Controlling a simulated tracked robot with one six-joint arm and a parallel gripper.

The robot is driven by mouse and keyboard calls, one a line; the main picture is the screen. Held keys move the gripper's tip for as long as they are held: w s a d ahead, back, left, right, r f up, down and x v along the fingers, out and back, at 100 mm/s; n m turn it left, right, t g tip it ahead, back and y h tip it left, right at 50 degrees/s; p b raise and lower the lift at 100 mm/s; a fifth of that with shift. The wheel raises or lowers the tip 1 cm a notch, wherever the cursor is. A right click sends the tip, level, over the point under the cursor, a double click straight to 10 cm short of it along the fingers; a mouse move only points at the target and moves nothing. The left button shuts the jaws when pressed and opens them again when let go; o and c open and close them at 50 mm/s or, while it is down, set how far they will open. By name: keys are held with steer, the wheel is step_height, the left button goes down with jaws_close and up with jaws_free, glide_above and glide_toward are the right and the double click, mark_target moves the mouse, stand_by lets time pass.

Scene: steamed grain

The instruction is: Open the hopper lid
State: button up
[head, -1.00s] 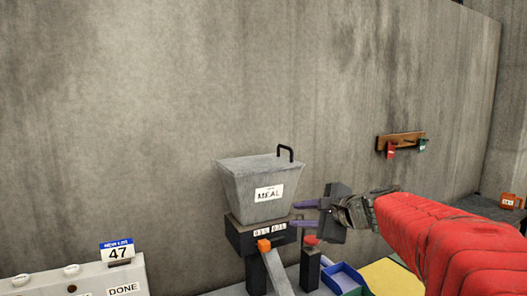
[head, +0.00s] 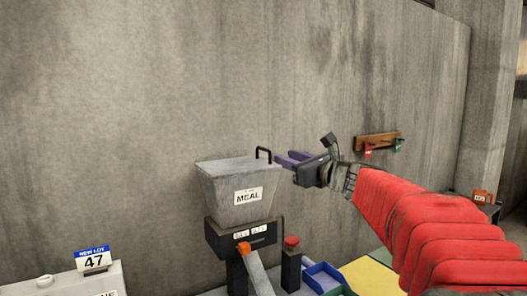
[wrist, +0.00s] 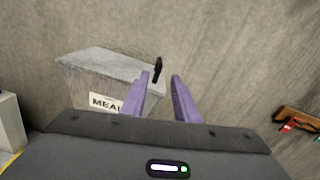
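The grey hopper (head: 222,196) with a MEAL label stands on a dark base against the wall. Its flat lid (head: 228,164) is shut and has a black upright handle (head: 264,154) at its right edge. My gripper (head: 282,160) is at handle height, just right of the handle. In the wrist view the two purple fingers (wrist: 159,85) are apart with a gap between them. The handle (wrist: 158,69) shows beyond the fingertips, nearer the left finger. I see nothing held; whether a finger touches the handle, I cannot tell.
Below the hopper are an orange-tipped lever (head: 244,248) and a red-topped post (head: 291,243). A blue tray (head: 324,276) is to the right. A wooden rack (head: 377,140) with red and green tags hangs on the wall. A NEW LOT 47 sign (head: 93,259) stands at left.

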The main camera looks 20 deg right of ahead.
mark_target(268, 151)
steer(key=shift+w, duration=0.1)
steer(key=x, duration=1.3)
steer(key=shift+w+a, duration=0.15)
steer(key=shift+w, duration=0.1)
steer(key=shift+c, duration=0.4)
jaws_close()
